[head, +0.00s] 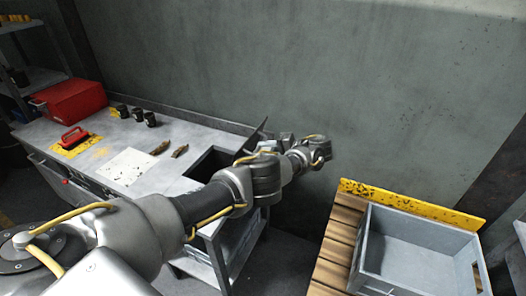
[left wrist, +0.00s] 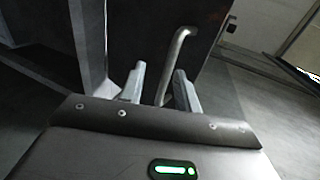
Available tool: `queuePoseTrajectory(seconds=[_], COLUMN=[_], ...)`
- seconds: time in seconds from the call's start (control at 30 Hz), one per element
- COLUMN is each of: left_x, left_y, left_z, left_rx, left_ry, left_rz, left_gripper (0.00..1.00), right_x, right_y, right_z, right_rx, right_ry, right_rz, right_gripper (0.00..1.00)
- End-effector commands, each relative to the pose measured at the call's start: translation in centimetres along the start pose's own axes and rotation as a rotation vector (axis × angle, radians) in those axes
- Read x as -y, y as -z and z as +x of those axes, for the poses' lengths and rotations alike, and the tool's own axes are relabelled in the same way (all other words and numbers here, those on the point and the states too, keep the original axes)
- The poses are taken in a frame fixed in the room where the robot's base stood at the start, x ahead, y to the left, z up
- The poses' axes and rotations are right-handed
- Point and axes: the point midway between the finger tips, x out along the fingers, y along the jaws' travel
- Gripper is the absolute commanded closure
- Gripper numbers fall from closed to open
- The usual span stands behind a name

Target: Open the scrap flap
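The scrap flap (head: 253,134) is a dark panel at the right end of the grey bench, standing tilted up beside a dark square opening (head: 207,164). Its face also shows in the left wrist view (left wrist: 145,30), with a bent metal bar handle (left wrist: 174,58). My left gripper (left wrist: 160,72) has its two fingers apart, with the handle showing between them; I cannot tell whether they touch it. In the head view my left gripper (head: 270,146) is by the flap's right side, partly hidden by my wrist. My right gripper is out of view.
The bench top (head: 190,128) holds a red toolbox (head: 72,102), a red-handled tool on a yellow mat (head: 72,144), small dark cups and a white sheet (head: 127,167). A grey crate (head: 415,240) stands on wooden slats at right. A wall is behind.

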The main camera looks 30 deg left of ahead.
Motion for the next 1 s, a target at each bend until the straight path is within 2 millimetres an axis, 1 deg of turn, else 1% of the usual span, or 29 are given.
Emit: queuePoseTrajectory(seconds=[0.03,0.2,0.27,0.3,0.4,0.5,0.6,1.0], left_x=[-0.3,-0.5,-0.4,-0.6,-0.4,-0.2,-0.1,0.0], left_y=[0.1,0.1,0.1,0.1,0.1,0.0,0.0,0.0], left_z=[-1.1,-4.5,-5.5,-6.0,-7.1,-7.8,-8.0,-8.0], left_rx=[-0.004,-0.003,-0.003,-0.003,0.000,0.000,0.001,0.001], left_ry=[-0.002,-0.002,-0.001,-0.002,-0.001,-0.001,-0.001,-0.001], left_rz=[0.000,-0.002,-0.001,-0.001,-0.002,-0.002,-0.001,0.000], left_gripper=[0.68,0.68,0.68,0.68,0.68,0.68,0.68,0.68], right_x=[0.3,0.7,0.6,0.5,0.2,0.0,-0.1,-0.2], right_y=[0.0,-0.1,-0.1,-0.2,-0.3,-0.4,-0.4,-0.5], right_z=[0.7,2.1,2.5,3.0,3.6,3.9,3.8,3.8], right_rx=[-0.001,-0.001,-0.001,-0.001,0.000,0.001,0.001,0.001], right_ry=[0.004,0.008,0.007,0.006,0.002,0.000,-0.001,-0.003], right_rz=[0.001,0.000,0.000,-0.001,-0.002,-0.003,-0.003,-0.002], right_gripper=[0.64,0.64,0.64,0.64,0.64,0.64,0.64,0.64])
